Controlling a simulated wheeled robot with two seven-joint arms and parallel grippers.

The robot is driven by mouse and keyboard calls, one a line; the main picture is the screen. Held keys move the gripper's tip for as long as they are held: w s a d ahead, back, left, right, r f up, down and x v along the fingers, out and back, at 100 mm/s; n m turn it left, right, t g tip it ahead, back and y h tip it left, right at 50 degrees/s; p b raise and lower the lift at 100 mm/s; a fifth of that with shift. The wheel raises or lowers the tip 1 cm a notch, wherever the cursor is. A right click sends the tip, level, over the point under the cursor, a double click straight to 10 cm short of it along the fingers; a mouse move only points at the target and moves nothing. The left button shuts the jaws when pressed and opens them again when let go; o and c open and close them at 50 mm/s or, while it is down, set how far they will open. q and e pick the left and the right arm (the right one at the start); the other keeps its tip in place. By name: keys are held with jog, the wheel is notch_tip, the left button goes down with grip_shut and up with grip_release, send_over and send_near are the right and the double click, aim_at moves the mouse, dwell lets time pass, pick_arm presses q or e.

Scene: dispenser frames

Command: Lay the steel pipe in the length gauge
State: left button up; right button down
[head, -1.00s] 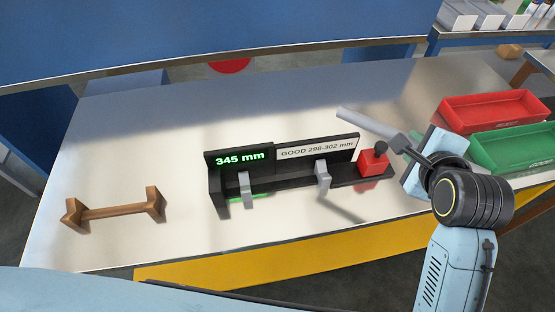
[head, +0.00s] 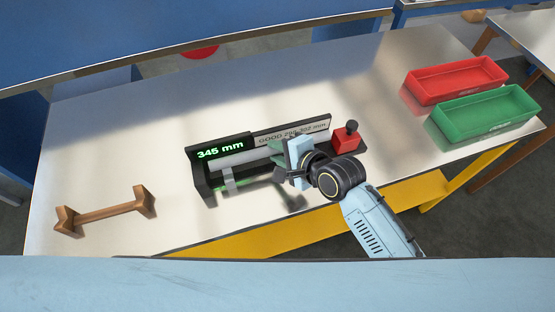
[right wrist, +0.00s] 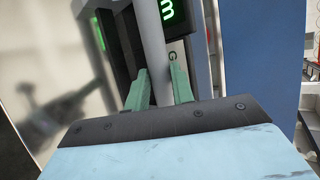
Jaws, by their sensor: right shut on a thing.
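The steel pipe (head: 238,157) is a plain grey tube. My right gripper (head: 279,160) is shut on it and holds it along the front of the length gauge's back wall. In the right wrist view the pipe (right wrist: 154,45) runs between my two green fingers (right wrist: 160,78). The length gauge (head: 204,189) is black, with a green "345 mm" display and a white "GOOD 298-302 mm" label. One grey support (head: 229,179) shows below the pipe; my gripper hides the other. I cannot tell whether the pipe touches the supports. My left gripper is not in view.
A red block (head: 345,138) with a black knob is at the gauge's right end. A wooden stand (head: 108,212) stands empty on the left of the table (head: 130,130). A red tray (head: 455,82) and a green tray (head: 484,115) sit at the right.

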notch_tip(320, 180, down, 4)
jog(key=shift+r+b, duration=0.15)
jog(key=shift+b, duration=0.25)
jog(key=c, duration=1.2)
grip_release()
jog(key=p+v, duration=0.2)
jog(key=v, duration=1)
